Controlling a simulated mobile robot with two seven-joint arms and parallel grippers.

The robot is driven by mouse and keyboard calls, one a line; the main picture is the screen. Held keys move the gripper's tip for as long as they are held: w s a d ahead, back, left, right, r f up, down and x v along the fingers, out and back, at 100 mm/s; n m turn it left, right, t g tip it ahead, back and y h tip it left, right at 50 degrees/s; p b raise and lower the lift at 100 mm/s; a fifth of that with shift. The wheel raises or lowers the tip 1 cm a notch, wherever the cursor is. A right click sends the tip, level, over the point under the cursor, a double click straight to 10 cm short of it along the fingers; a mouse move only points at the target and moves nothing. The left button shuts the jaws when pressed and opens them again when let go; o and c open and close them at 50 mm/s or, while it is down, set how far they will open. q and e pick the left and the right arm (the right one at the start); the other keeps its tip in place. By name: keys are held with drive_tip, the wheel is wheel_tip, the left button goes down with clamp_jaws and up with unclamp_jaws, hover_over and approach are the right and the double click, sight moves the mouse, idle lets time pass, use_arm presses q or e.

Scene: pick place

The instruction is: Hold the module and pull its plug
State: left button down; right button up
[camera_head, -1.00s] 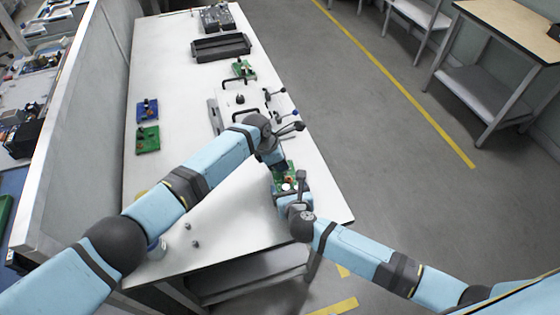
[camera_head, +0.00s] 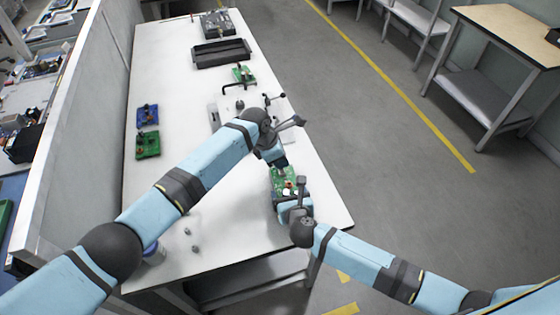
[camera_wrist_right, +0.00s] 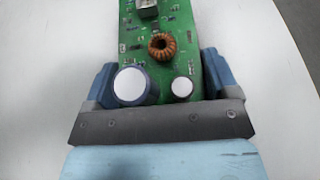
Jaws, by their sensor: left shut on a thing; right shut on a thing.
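The module is a green circuit board (camera_head: 277,180) near the right edge of the white table. In the right wrist view the board (camera_wrist_right: 188,75) shows a copper coil, two round white-topped parts and a silver block. My right gripper (camera_head: 291,196) is shut on the board's near end, with its fingers (camera_wrist_right: 155,88) on both sides. My left gripper (camera_head: 279,163) is shut at the board's far end, pointing down. What its fingers hold, by its place the plug, is hidden behind the gripper and too small to make out.
On the white table (camera_head: 180,75) are a blue board (camera_head: 147,115), green boards (camera_head: 147,145) (camera_head: 243,73), a black tray (camera_head: 221,51) and a grey box (camera_head: 217,22). Ball-ended levers (camera_head: 270,99) stand beyond my left gripper. Small grey pieces (camera_head: 194,248) lie at the left front.

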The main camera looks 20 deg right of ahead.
use_arm(q)
wheel_tip(320, 180, up, 2)
use_arm(e)
drive_tip(key=shift+s+f, duration=0.1)
drive_tip(key=o, duration=1.2)
drive_tip(key=shift+c, duration=0.2)
